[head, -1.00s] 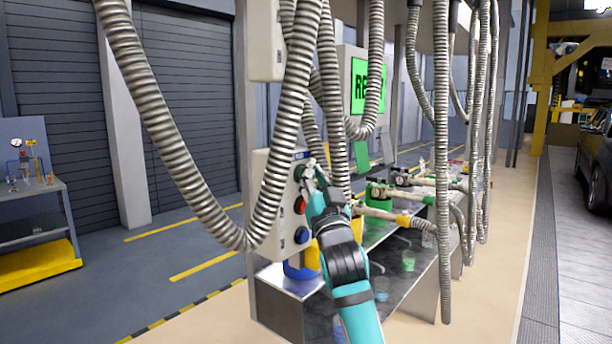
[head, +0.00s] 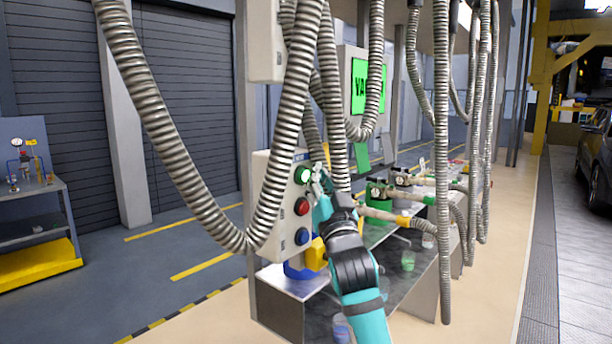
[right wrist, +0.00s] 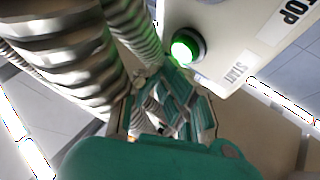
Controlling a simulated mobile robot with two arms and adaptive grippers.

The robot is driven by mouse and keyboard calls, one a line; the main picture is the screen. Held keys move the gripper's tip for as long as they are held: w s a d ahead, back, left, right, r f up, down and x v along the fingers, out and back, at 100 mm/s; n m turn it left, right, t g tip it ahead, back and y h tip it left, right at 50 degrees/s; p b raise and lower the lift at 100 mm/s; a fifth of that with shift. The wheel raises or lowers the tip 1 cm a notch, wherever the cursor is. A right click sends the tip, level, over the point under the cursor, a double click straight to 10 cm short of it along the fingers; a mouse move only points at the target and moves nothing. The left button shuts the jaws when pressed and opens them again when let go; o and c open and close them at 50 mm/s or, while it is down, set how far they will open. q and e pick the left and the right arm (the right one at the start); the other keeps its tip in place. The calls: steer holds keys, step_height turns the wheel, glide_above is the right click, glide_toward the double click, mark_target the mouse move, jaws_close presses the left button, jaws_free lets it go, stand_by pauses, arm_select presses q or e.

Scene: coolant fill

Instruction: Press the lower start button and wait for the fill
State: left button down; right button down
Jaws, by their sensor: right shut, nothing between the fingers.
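The lower control box (head: 268,185) carries a green button (head: 303,175) at the top, a red button (head: 302,206) below it and a blue button (head: 302,237) at the bottom. In the right wrist view the green button (right wrist: 186,48) glows brightly beside a START label (right wrist: 238,70). My right gripper (head: 321,180) is shut and empty, just right of the green button. In the right wrist view its fingers (right wrist: 165,105) are below the button, with a visible gap. The green screen (head: 367,87) reads "YA", the rest hidden by a hose. My left gripper is not in view.
Ribbed metal hoses (head: 290,120) hang in front of the box and close to my right gripper. A metal bench (head: 300,285) with nozzles and a green fitting (head: 383,207) stands behind my arm. A cart (head: 35,205) stands far left.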

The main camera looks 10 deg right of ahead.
steer(key=s+d, duration=0.1)
steer(key=s, duration=0.1)
steer(key=s+d+p, duration=0.1)
steer(key=s+d, duration=0.1)
stand_by(0.6)
stand_by(0.4)
